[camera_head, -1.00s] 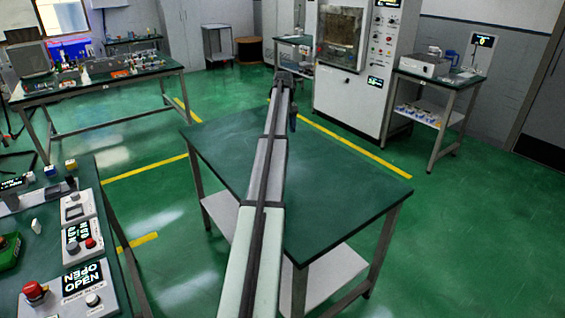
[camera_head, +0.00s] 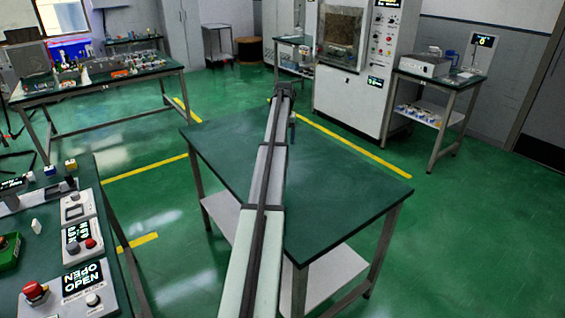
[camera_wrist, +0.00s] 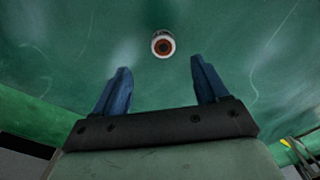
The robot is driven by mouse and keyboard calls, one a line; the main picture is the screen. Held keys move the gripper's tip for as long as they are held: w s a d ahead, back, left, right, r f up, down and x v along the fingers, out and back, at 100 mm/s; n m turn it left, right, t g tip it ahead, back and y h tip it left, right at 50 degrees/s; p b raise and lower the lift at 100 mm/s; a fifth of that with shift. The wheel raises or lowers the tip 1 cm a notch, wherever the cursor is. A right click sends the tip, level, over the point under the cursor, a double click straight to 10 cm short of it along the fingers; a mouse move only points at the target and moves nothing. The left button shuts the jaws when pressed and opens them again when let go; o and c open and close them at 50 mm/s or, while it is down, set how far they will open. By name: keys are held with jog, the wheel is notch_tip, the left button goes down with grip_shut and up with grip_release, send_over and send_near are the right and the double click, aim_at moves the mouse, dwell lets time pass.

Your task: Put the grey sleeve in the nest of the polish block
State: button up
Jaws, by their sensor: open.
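My gripper (camera_wrist: 160,90) is open in the wrist view, with its two blue fingers apart and nothing between them. A small round piece (camera_wrist: 163,44) with a pale grey rim and an orange-brown ring around a dark centre lies on the green tabletop, ahead of the fingertips and between their lines. It may be the grey sleeve seen end-on, but I cannot be sure. In the head view my arm hides that spot, and the gripper shows only partly at the table's far edge. I cannot make out the polish block in either view.
The green table (camera_head: 345,185) under my arm looks bare on its right side. Other benches (camera_head: 100,78) and a tall machine (camera_head: 350,80) stand behind, with green floor between.

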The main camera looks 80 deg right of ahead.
notch_tip(320, 180, down, 5)
jog(key=shift+r, duration=0.1)
jog(key=shift+w+d+f, duration=0.15)
jog(key=shift+f, duration=1.2)
jog(key=shift+w+d+f, duration=0.1)
jog(key=shift+f, duration=1.2)
jog(key=shift+c, duration=0.3)
jog(key=shift+r, duration=0.1)
jog(key=c, duration=1.2)
